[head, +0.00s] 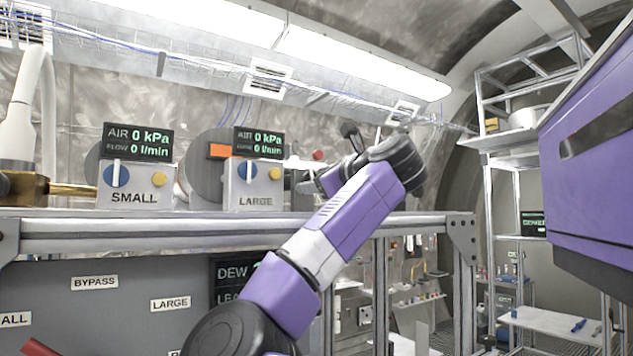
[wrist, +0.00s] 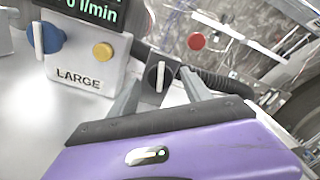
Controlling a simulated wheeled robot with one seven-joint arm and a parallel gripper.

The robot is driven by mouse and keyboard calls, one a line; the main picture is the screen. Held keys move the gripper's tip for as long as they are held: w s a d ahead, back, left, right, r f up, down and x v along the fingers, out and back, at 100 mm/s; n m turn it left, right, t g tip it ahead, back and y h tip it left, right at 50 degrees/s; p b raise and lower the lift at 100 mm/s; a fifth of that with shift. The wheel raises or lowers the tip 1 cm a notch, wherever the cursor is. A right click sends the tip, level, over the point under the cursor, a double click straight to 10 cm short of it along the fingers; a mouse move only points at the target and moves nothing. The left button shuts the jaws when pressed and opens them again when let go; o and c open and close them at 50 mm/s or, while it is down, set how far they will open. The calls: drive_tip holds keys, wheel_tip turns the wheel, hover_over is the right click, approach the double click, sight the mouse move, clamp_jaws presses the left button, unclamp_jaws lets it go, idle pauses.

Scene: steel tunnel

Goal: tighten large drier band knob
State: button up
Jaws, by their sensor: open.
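A black knob (wrist: 158,76) with a white line shows in the wrist view, just right of the box labelled LARGE (wrist: 75,75). I take it to be the band knob, but no label on it can be read. My gripper (wrist: 162,82) is open, with one finger on each side of the knob in the picture. I cannot tell whether either finger touches it. In the head view, my gripper (head: 308,186) is just right of the LARGE box (head: 255,186), above the shelf, and the knob cannot be made out clearly.
The LARGE box carries a blue dial (wrist: 45,38) and a yellow button (wrist: 103,50). A red knob (wrist: 196,41) and a black ribbed hose (wrist: 222,84) are behind to the right. The SMALL box (head: 135,186) stands farther left on the steel shelf (head: 150,243).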

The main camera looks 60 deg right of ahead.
drive_tip(key=b+v, duration=0.3)
drive_tip(key=v, duration=0.3)
drive_tip(key=shift+s+a+f, duration=0.1)
drive_tip(key=shift+s+a, duration=0.05)
drive_tip(key=shift+s, duration=0.15)
drive_tip(key=shift+s+a, duration=0.3)
drive_tip(key=shift+s, duration=0.2)
